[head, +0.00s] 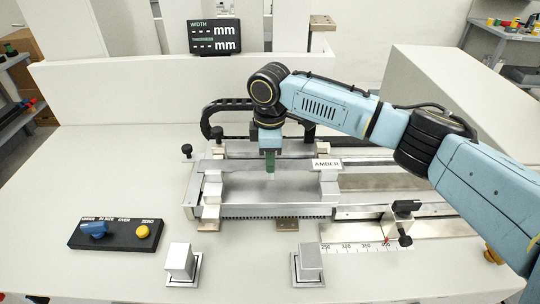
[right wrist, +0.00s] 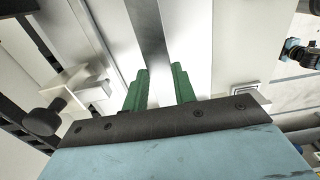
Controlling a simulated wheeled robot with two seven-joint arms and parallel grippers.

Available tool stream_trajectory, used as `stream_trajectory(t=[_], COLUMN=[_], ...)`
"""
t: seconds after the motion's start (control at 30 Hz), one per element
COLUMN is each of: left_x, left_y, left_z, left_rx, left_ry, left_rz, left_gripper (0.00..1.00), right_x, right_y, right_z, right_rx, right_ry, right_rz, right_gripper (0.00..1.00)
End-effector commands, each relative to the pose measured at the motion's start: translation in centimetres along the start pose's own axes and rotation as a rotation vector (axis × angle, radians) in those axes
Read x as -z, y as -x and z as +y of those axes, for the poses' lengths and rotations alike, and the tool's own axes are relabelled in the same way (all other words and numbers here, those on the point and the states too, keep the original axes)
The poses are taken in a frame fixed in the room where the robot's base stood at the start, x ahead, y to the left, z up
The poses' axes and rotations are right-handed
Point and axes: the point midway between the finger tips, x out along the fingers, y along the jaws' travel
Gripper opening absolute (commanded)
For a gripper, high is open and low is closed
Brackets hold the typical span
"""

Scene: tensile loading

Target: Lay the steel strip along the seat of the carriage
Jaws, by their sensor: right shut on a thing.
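My right gripper (head: 270,166) points down over the carriage (head: 270,211), near the middle of its length. Its green fingers (right wrist: 160,92) are shut on the steel strip (right wrist: 151,35), a narrow grey band that runs away from between them in the right wrist view. The carriage has a pale flat seat (head: 255,190) between stepped end blocks. A plate on the right block reads AMBER (head: 327,163). I cannot tell whether the strip touches the seat. My left gripper is not in view.
A black panel (head: 115,234) with a blue and a yellow knob lies at front left. Two metal blocks (head: 180,262) (head: 309,263) stand in front of the carriage. A scale with a black clamp (head: 403,222) is at right. A display (head: 214,37) stands behind.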

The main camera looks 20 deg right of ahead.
Motion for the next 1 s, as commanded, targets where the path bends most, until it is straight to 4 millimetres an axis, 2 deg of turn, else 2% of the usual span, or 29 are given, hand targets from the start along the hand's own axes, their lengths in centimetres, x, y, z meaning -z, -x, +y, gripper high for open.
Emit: stream_trajectory(t=[0.33, 0.37, 0.5, 0.83, 1.0], left_x=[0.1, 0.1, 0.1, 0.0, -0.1], left_y=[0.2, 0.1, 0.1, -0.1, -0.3], left_z=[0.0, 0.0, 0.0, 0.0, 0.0], left_rx=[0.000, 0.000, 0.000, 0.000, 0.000], left_ry=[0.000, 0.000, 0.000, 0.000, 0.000], left_rz=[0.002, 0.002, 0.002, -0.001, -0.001], left_gripper=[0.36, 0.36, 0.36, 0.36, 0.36], right_x=[0.1, 0.1, 0.0, 0.0, 0.1], right_y=[-0.1, -0.2, -0.2, 0.1, 2.3], right_z=[0.0, 0.0, 0.0, 0.0, 0.1], right_rx=[-0.002, 0.000, 0.000, -0.002, -0.002], right_ry=[0.001, 0.001, 0.001, 0.001, 0.001], right_rz=[0.003, 0.001, 0.001, 0.001, 0.003], right_gripper=[0.00, 0.31, 0.49, 0.49, 0.49])
